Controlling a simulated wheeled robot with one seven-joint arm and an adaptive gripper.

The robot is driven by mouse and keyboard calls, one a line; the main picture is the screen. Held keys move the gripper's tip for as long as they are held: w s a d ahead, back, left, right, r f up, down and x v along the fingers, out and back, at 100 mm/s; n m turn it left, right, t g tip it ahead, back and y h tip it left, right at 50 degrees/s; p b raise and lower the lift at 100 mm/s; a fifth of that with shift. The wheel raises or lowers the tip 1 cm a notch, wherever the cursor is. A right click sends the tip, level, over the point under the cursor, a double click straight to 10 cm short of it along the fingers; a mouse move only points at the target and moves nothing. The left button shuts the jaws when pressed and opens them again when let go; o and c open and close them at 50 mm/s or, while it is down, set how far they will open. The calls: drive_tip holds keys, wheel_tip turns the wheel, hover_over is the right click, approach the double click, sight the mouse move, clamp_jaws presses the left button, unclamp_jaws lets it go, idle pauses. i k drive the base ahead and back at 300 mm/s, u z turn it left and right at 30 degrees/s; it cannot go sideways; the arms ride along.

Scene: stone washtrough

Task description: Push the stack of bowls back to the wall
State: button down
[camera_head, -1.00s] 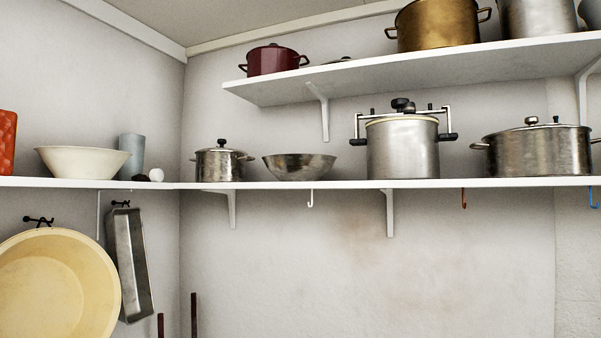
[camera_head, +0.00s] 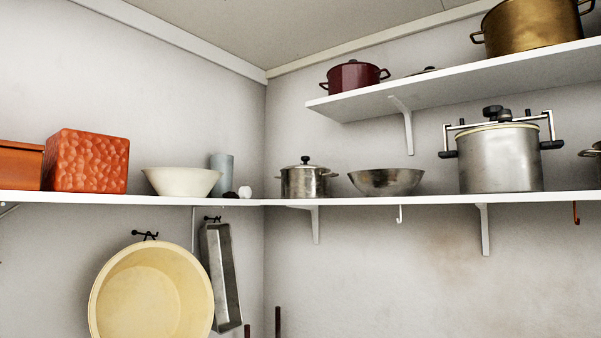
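A white bowl (camera_head: 182,181) stands on the left part of the lower shelf, near the corner; I cannot tell whether it is one bowl or several nested. A metal bowl (camera_head: 386,181) stands on the same shelf, right of the corner, between a small lidded pot (camera_head: 304,180) and a large pressure cooker (camera_head: 500,158). The gap between each bowl and the wall behind it is hard to judge from this low angle. My gripper is not in view.
A red textured box (camera_head: 87,162) and an orange box (camera_head: 20,166) stand left of the white bowl. A grey cylinder (camera_head: 222,175) is at its right. A yellow basin (camera_head: 151,292) and a metal tray (camera_head: 221,277) hang below. An upper shelf (camera_head: 450,88) holds a dark red pot (camera_head: 354,78).

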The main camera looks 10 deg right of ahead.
sight(386, 182)
drive_tip(key=u, duration=0.5)
drive_tip(key=i, duration=0.4)
drive_tip(key=z, duration=1.35)
